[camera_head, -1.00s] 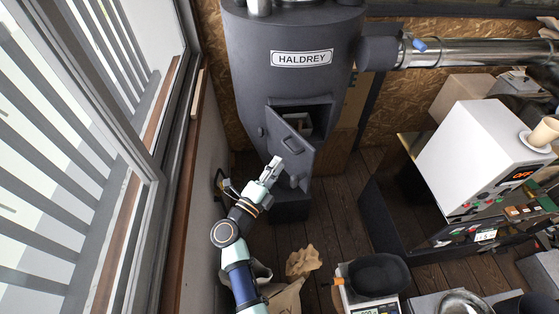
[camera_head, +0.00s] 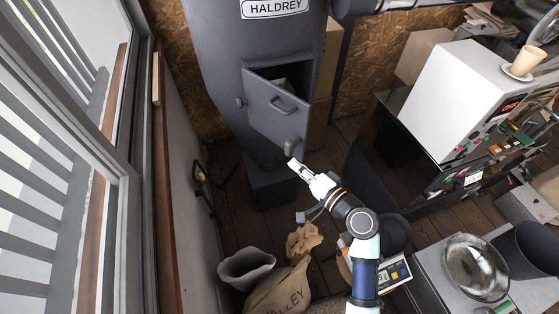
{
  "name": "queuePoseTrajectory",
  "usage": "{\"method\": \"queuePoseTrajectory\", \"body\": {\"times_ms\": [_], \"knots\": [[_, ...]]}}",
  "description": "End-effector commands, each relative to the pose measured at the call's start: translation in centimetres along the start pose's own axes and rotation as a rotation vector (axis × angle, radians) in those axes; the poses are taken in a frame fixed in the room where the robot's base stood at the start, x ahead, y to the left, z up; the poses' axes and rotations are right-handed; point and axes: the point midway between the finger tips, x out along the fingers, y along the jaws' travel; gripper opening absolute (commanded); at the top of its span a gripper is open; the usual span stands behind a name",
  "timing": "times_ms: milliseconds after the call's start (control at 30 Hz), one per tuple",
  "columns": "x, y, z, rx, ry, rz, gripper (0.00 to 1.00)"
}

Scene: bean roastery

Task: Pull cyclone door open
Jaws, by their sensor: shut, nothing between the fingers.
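The grey cyclone (camera_head: 250,35) with its HALDREY plate stands at the top centre. Its square door (camera_head: 270,115) stands partly open, with a dark gap and a pale patch of the interior showing along the top. A bar handle (camera_head: 283,104) is on the door's face, and a small latch-like piece (camera_head: 293,147) is at its lower right corner. My gripper (camera_head: 293,164) is shut and empty, just below that corner. Whether its tips touch the door cannot be told.
A wall and window frame (camera_head: 150,180) close off the left. A white machine (camera_head: 465,95) stands to the right, with a scale (camera_head: 394,274) and metal bowl (camera_head: 476,266) at lower right.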

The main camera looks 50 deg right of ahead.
Motion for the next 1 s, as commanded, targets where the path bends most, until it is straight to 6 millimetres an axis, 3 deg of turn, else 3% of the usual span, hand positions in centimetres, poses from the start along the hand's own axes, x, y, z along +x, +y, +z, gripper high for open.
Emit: {"method": "queuePoseTrajectory", "body": {"times_ms": [33, 133, 233, 367, 567, 900, 967, 1000], "knots": [[-1.6, 3.0, -2.3, 0.072, 0.056, 0.0, 0.0], [-4.4, 6.2, -6.4, 0.209, 0.159, -0.027, 0.0], [-6.2, 7.7, -8.6, 0.284, 0.218, -0.049, 0.0], [-6.6, 7.8, -9.1, 0.302, 0.23, -0.056, 0.0], [-4.8, 7.6, -9.4, 0.3, 0.227, -0.057, 0.0], [2.4, 7.5, -11.1, 0.298, 0.226, -0.056, 0.0], [3.6, 7.4, -11.3, 0.299, 0.225, -0.056, 0.0], [3.3, 7.0, -10.5, 0.301, 0.226, -0.054, 0.0]]}}
